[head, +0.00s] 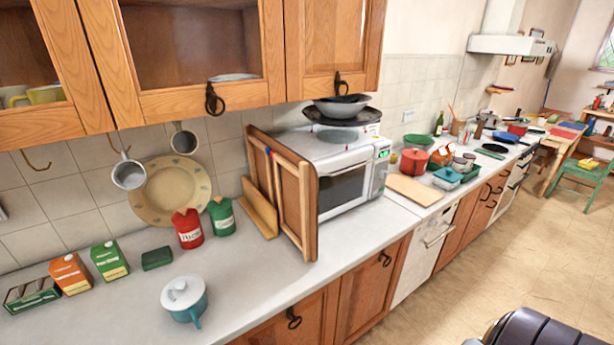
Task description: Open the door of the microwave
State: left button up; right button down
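The white microwave (325,147) stands on the grey counter against the tiled wall, near the middle of the head view. Its front faces the lower right. The door has a dark window (343,190) and looks shut. The control panel (379,172) is to the right of the door. A wooden panel (300,205) stands upright at the microwave's left side and hides part of it. Neither of my grippers is in view.
Dark bowls (341,108) sit on top of the microwave, under wooden wall cabinets (335,40). A cutting board (415,190) and a red pot (413,162) are to its right. A teal pot (185,300) stands front left. The tiled floor (490,265) at right is mostly clear.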

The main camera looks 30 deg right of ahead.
aim_at(338, 194)
jog(key=z, duration=1.3)
